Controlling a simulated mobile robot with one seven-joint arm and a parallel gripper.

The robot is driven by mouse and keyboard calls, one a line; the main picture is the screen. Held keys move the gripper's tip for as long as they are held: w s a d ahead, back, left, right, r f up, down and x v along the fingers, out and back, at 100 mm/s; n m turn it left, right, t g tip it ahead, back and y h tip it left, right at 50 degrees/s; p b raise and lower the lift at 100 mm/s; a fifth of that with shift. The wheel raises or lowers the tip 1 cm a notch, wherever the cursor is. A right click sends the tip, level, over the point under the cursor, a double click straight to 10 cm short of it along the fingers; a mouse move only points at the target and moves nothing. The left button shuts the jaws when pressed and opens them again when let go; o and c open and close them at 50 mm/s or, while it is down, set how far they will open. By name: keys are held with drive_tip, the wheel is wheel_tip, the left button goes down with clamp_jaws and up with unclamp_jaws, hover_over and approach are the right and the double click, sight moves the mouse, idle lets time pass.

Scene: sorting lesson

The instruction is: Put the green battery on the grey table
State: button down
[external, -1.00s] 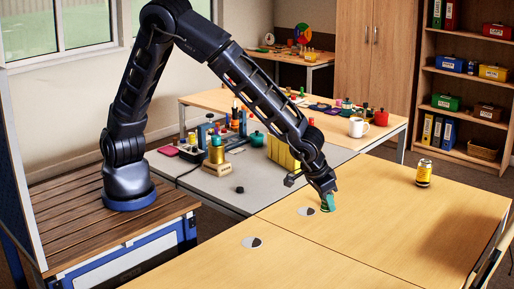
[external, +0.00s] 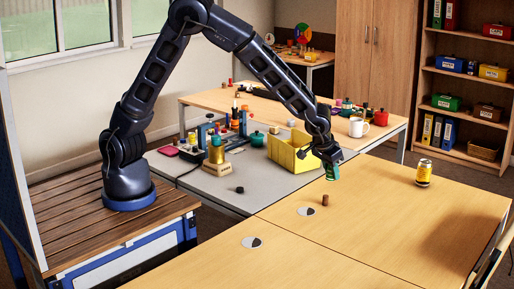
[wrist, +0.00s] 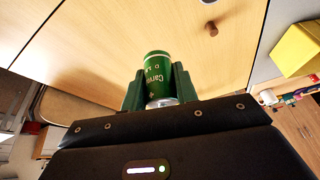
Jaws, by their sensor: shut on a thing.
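The green battery (external: 331,173) is held by my gripper (external: 331,162) over the near wooden table. In the wrist view the battery (wrist: 158,72) is a green cylinder with pale lettering and a silver end, between the two dark green fingers of my gripper (wrist: 158,88). The fingers are shut on its sides. In the external view its lower end is clear of the wood. The grey table (external: 265,189) lies to the left of my gripper, adjoining the wooden table.
A yellow bin (external: 283,154) stands on the grey table's right part. A small dark puck (external: 240,190) and several items occupy its left and back. Its front middle is mostly bare. A brown cork-like piece (external: 325,199) and a yellow can (external: 424,173) stand on the wooden table (external: 390,225).

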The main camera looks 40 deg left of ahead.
drive_tip(key=w+a+n, duration=0.2)
drive_tip(key=w+a, duration=1)
drive_tip(key=a, duration=0.1)
drive_tip(key=shift+w+a+r+m, duration=0.3)
drive_tip(key=shift+w+a, duration=2.25)
drive_tip(key=shift+a, duration=4.45)
drive_tip(key=shift+w+a+r+m, duration=0.3)
drive_tip(key=shift+w+a, duration=2.2)
drive_tip(key=shift+a, duration=4.45)
drive_tip(key=shift+w+a+r+m, duration=0.3)
drive_tip(key=shift+w+a, duration=2.25)
drive_tip(key=shift+a, duration=4.45)
drive_tip(key=a+f+n+y, duration=0.15)
drive_tip(key=a+f, duration=0.35)
drive_tip(key=a, duration=0.9)
drive_tip(key=a+f+n+t, duration=0.1)
drive_tip(key=a+f+n, duration=0.3)
drive_tip(key=a, duration=1.1)
drive_tip(key=a+f+n+y, duration=0.1)
drive_tip(key=a+f, duration=0.4)
drive_tip(key=a, duration=0.9)
drive_tip(key=shift+w+a+f, duration=0.1)
drive_tip(key=shift+w+f, duration=0.15)
drive_tip(key=shift+f, duration=1.45)
drive_tip(key=shift+w+f, duration=0.2)
drive_tip(key=shift+f, duration=1.5)
